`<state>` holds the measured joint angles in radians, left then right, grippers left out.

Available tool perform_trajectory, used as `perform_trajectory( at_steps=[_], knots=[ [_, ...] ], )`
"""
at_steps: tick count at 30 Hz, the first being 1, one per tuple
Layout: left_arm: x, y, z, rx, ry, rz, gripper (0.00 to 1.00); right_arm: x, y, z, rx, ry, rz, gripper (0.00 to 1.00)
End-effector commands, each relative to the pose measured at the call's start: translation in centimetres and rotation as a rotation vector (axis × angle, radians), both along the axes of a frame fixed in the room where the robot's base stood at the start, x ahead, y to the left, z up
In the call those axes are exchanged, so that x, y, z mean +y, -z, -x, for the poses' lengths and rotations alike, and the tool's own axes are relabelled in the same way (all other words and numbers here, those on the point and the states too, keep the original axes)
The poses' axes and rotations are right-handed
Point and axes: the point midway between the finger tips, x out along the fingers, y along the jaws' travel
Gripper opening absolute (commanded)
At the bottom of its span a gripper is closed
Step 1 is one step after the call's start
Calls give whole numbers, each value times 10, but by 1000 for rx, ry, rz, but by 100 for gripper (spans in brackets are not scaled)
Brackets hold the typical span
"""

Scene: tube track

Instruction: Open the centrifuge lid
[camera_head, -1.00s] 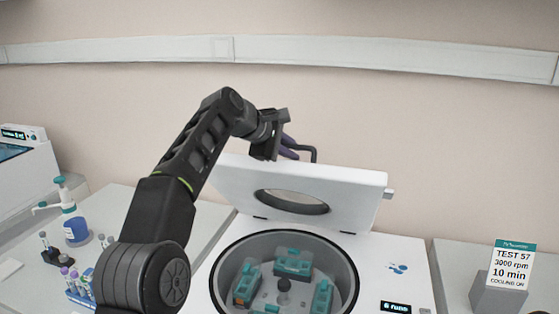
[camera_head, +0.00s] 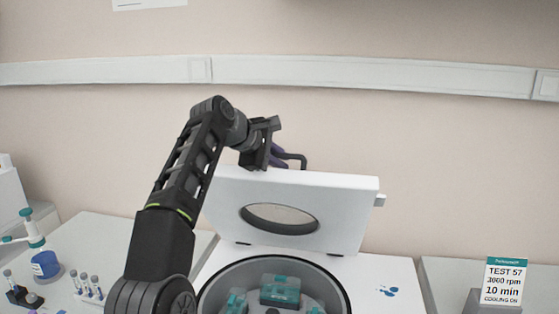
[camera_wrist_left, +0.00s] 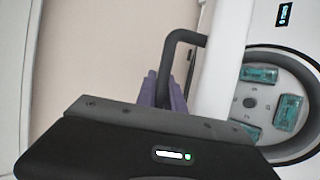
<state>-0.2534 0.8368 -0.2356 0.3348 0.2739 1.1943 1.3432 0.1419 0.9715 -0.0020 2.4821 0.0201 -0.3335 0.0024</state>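The white centrifuge lid (camera_head: 335,208) stands raised and tilted back, with an oval window in it. The centrifuge bowl (camera_head: 213,294) is exposed below, with teal buckets (camera_head: 281,290) inside; they also show in the left wrist view (camera_wrist_left: 288,112). The dark lid handle (camera_head: 297,158) sticks up at the lid's top edge and shows in the left wrist view (camera_wrist_left: 184,38). My left gripper (camera_head: 279,157), with purple fingers, is at the handle's left part. In the left wrist view its fingers (camera_wrist_left: 168,92) lie around the handle's lower part, partly hidden by the gripper body. My right gripper is not in view.
A sign reading TEST 57 (camera_head: 503,281) stands on the right counter. A wall rail (camera_head: 380,74) runs behind.

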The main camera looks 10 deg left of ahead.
Motion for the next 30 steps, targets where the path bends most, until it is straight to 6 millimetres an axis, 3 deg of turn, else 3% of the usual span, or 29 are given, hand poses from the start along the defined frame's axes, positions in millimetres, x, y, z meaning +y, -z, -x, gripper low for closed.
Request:
perform_trajectory(
  at_steps=[3,14,30],
  knots=[
    [0,4,0,6,-1,-3,22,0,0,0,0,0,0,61],
    [2,-1,3,2,0,-1,22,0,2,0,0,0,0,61],
    [32,-42,51,5,0,-2,22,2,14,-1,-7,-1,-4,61]
  ],
)
